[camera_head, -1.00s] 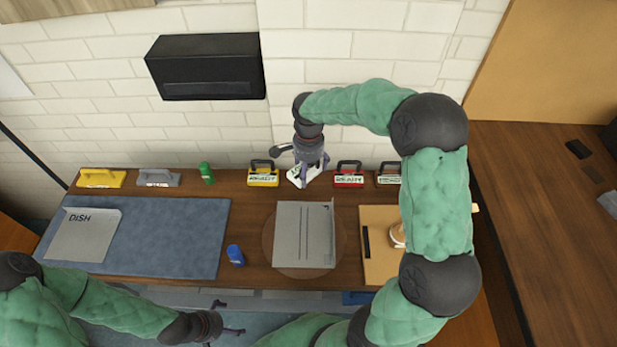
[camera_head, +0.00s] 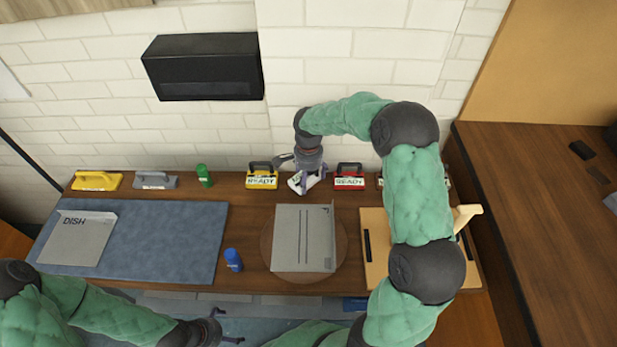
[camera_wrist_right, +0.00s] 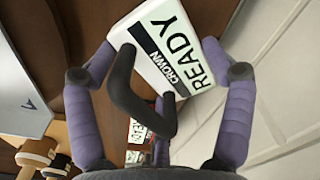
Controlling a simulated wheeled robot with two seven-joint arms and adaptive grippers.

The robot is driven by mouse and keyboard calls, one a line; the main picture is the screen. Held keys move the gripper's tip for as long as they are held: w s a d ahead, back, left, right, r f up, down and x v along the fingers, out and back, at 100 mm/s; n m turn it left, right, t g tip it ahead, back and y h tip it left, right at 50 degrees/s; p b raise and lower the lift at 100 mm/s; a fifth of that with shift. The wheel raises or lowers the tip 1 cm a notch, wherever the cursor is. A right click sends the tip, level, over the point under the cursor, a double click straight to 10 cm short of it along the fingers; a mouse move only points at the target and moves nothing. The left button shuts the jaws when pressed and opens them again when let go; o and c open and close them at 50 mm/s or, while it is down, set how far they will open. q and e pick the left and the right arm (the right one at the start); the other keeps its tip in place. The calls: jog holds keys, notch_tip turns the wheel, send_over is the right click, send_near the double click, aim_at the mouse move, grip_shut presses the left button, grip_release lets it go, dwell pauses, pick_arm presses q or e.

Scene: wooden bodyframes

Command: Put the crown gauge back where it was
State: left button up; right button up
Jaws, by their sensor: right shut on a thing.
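The crown gauge (camera_head: 297,184) is a white block with a black handle, between the yellow and red gauges at the back of the bench. The right wrist view shows its "CROWN READY" label (camera_wrist_right: 165,40). My right gripper (camera_head: 308,179) is shut on the gauge, with purple fingers on either side of it in the wrist view (camera_wrist_right: 172,75). The gauge sits turned relative to its neighbours; the gripper partly covers it in the head view. I cannot tell whether its base touches the bench. My left gripper (camera_head: 229,326) is open and empty at the bench's front.
A yellow gauge (camera_head: 262,181) and a red gauge (camera_head: 349,182) stand close on either side. A grey folded sheet (camera_head: 303,238) lies in front. A green bottle (camera_head: 204,176), a blue bottle (camera_head: 233,259) and a blue mat (camera_head: 175,240) are at left. A tan board (camera_head: 376,265) is at right.

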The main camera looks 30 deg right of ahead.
aim_at(308, 179)
jog(key=shift+f, duration=0.1)
jog(key=o, duration=1.2)
jog(key=shift+o, duration=0.2)
notch_tip(308, 179, up, 12)
jog(key=p, duration=0.3)
jog(key=shift+r+p, duration=0.2)
jog(key=shift+p, duration=0.1)
